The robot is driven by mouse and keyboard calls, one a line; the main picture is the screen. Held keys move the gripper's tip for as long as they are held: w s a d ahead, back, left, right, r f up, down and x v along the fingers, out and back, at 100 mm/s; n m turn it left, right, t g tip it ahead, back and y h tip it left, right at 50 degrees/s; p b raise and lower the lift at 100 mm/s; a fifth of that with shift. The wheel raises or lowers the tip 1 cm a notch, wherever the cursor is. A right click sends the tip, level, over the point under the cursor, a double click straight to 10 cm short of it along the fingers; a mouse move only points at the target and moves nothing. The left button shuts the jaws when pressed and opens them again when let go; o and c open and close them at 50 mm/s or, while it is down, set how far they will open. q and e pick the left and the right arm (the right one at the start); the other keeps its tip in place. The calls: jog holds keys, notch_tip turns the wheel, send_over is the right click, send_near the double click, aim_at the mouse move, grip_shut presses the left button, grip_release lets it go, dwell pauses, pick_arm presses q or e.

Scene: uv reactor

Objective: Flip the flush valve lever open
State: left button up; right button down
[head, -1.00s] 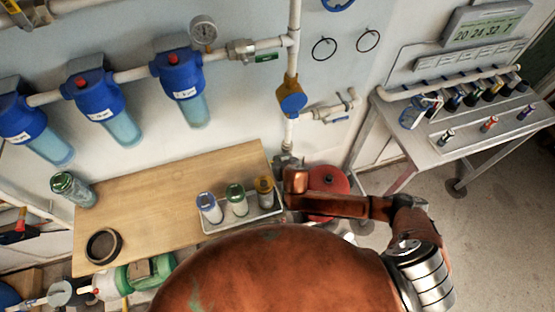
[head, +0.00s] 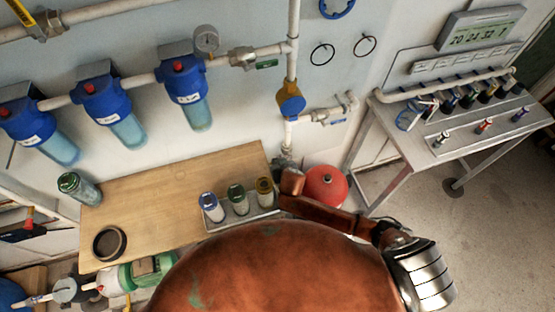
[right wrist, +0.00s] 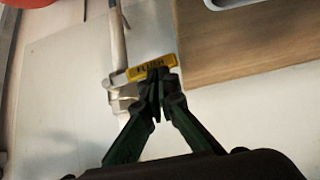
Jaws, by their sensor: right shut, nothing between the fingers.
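The yellow flush valve lever (right wrist: 152,69), with dark lettering along it, shows in the right wrist view, lying roughly crosswise beside a pale vertical pipe (right wrist: 118,35). My right gripper (right wrist: 158,78) is shut and empty. Its dark fingertips are at the lever's lower edge and overlap it in the picture; whether they touch it I cannot tell. In the head view my copper-coloured right arm reaches in from the right toward the foot of the pipe (head: 289,132). The gripper's fingers and the lever cannot be made out there. My left gripper is not in view.
A red round tank (head: 326,186) stands close to my right arm. Blue filters (head: 182,78) line the wall. A metal cart (head: 440,150) stands right.

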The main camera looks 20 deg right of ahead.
jog(key=shift+a+f+p, duration=0.15)
jog(key=shift+f+p, duration=0.15)
jog(key=shift+f, duration=0.6)
jog(key=shift+a+f+p, duration=0.15)
jog(key=shift+f+p, duration=0.1)
jog(key=shift+f, duration=0.75)
jog(key=v, duration=1.2)
